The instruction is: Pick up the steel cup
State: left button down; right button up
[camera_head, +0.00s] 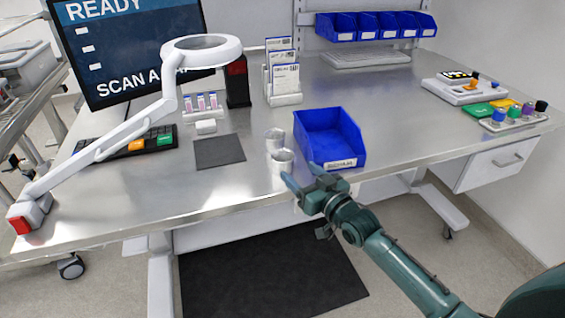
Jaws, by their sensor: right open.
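A small shiny steel cup (282,161) stands on the metal bench near its front edge, just left of a blue bin. A second silvery round shape (275,138) shows right behind it, and I cannot tell whether it is another cup. My right gripper (303,175) reaches in from the lower right. It is open, with its fingertips close in front of and to the right of the cup. I cannot tell whether it touches the cup, but nothing shows between its fingers. My left gripper is not in view.
The blue bin (330,140) stands close to the right gripper. A dark mat (219,151) lies left of the cup. A white magnifier lamp arm (120,142) crosses the left side. The bench (400,135) is clear right of the bin.

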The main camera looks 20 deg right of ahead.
aim_at(289, 163)
jog(key=x, duration=0.6)
jog(key=shift+w+a, duration=0.15)
jog(key=shift+w, duration=0.15)
jog(key=c, duration=0.8)
notch_tip(289, 163, up, 10)
jog(key=shift+r, duration=0.1)
jog(key=shift+c, duration=0.2)
dwell(0.6)
